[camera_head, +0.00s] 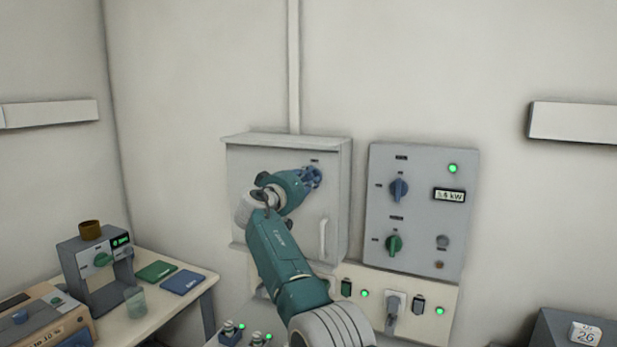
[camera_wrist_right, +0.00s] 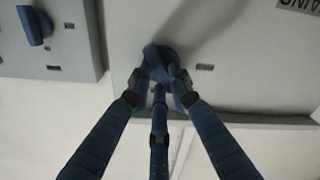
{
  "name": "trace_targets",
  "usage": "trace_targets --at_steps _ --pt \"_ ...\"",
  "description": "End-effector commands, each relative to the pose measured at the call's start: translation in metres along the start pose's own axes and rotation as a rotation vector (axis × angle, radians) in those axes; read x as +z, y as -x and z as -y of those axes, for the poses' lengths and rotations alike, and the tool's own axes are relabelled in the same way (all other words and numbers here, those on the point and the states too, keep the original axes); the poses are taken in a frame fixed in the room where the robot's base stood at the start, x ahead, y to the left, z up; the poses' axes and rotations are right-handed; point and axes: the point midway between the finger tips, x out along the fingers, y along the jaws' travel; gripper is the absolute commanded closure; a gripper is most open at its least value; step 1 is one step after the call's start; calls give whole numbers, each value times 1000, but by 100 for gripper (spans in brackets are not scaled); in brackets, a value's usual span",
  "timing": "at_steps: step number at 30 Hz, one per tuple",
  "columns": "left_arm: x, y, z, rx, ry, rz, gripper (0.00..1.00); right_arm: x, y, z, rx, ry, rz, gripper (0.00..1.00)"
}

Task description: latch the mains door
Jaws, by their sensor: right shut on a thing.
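The mains door (camera_head: 333,190) is the light grey front of a wall cabinet in the head view. It looks shut, with a pale vertical handle (camera_head: 323,238) at its lower right. A blue rotary latch knob (camera_wrist_right: 163,62) sits on the door in the right wrist view. My right gripper (camera_head: 311,178) is at the upper right of the door, its fingers shut around the knob. The fingers also show in the wrist view (camera_wrist_right: 160,82). They hide part of the knob, and I cannot tell how far it is turned. My left gripper is not in view.
A control panel (camera_head: 421,205) with blue and green knobs hangs right of the cabinet. A socket strip (camera_head: 370,281) with a plug (camera_head: 394,303) runs below. A table (camera_head: 186,301) with a grey machine (camera_head: 83,268) and mats stands at left.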

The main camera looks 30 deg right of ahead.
Motion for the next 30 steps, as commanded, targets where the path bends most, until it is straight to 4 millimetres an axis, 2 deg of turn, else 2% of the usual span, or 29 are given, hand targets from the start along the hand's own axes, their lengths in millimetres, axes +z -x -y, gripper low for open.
trace_targets --at_steps 21,30 --pt "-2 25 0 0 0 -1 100 -3 0 5 0 674 0 100" --pt "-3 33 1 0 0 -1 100 -2 0 7 -1 880 -1 100"
